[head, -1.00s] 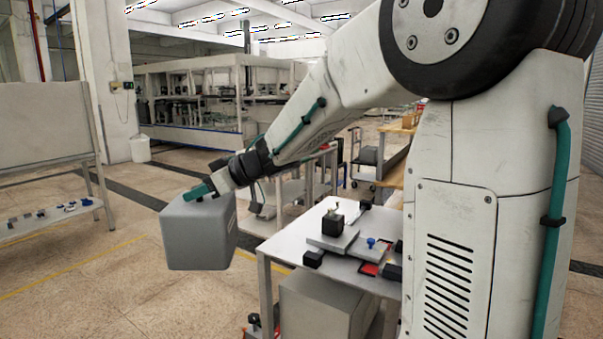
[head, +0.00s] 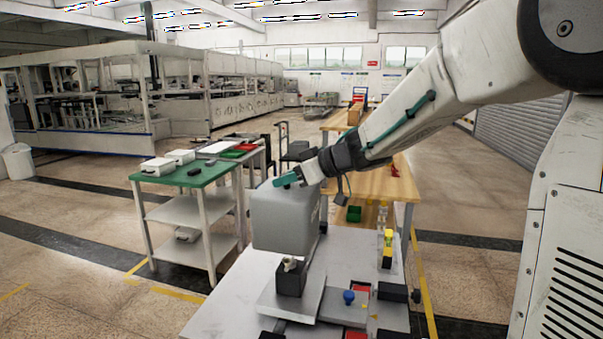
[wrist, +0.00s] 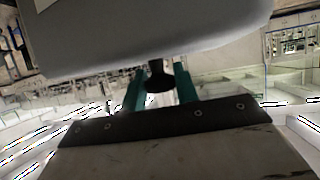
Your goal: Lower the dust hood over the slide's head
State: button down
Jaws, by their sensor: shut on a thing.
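The dust hood (head: 283,222) is a grey box with rounded edges, hanging roughly upright in the head view. My gripper (head: 288,180), with teal fingers, is shut at the top of the hood. In the wrist view my gripper (wrist: 158,88) has its fingers on either side of a black knob (wrist: 158,76) under the pale hood (wrist: 150,38). The slide's head (head: 289,278) is a black block with a small light fitting on top, on a grey plate (head: 312,300). In the picture the hood's lower edge is just above it. I cannot tell how well they line up in depth.
A pale bench (head: 225,305) carries the slide, a blue knob (head: 349,297), black blocks and a yellow-and-black post (head: 388,248). A green-topped cart (head: 190,181) stands left, a wooden table (head: 372,183) behind. Floor is open at the right.

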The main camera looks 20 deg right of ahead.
jog(key=shift+d+f, duration=0.15)
jog(key=shift+f, duration=2.55)
jog(key=shift+d+f, duration=0.2)
jog(key=shift+f, duration=2.5)
jog(key=shift+d+f, duration=0.15)
jog(key=shift+f, duration=2.55)
jog(key=c, duration=1)
grip_release()
jog(key=shift+s, duration=0.1)
